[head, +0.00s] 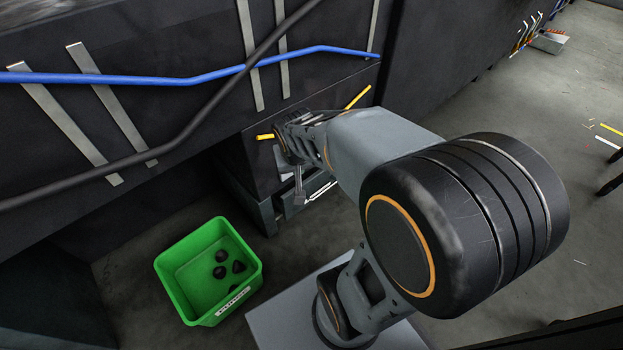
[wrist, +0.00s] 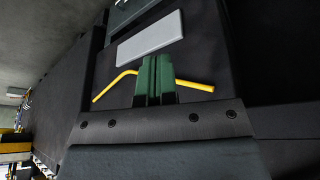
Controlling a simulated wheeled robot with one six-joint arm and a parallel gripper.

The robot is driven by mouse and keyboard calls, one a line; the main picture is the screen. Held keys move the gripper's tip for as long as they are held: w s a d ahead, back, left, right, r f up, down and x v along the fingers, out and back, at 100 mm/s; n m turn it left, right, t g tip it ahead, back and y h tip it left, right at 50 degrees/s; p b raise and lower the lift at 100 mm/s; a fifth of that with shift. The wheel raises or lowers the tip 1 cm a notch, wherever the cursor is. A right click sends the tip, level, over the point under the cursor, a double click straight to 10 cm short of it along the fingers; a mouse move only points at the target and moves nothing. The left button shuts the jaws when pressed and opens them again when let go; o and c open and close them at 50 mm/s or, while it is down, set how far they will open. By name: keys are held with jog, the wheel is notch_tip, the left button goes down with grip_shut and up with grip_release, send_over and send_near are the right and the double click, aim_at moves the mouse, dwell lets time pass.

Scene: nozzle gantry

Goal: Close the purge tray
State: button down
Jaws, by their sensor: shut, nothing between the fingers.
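A dark front panel (head: 262,170) under the gantry carries a bent yellow bar (head: 357,97), its middle hidden behind my gripper in the head view. I take this panel as the purge tray's front; how far out it stands I cannot tell. In the wrist view the panel (wrist: 222,60) fills the middle, with the yellow bar (wrist: 193,84) and a pale blank plate (wrist: 150,38). My gripper (wrist: 155,60) has its dark green fingers together and empty, in front of the bar's middle. Whether they touch the bar or panel is unclear. The gripper (head: 284,140) is partly hidden in the head view.
A green bin (head: 250,285) with a label and a few black lumps stands on the floor at the lower left. A blue pipe (head: 150,78) and a black hose (head: 140,158) cross the dark gantry wall. The floor at the right (head: 560,110) is mostly clear.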

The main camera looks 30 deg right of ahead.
jog(key=w+d+f+m+t+p, duration=0.1)
jog(key=w+d+f+m, duration=0.35)
jog(key=d+f, duration=0.4)
jog(key=w+d+f+m+t+p, duration=0.25)
jog(key=w+d+f, duration=0.25)
jog(key=d+f, duration=0.3)
jog(key=m+t+y+b, duration=0.2)
jog(key=m+y+b, duration=0.1)
jog(key=m+b, duration=0.25)
send_near(311, 183)
jog(key=w+f, duration=0.2)
jog(key=f, duration=0.1)
jog(key=w+f, duration=0.1)
jog(key=f, duration=0.1)
jog(key=shift+a+p, duration=0.1)
jog(key=shift+p, duration=0.25)
jog(key=shift+w+a+r, duration=0.1)
jog(key=shift+w+a, duration=0.05)
jog(key=shift+w, duration=0.75)
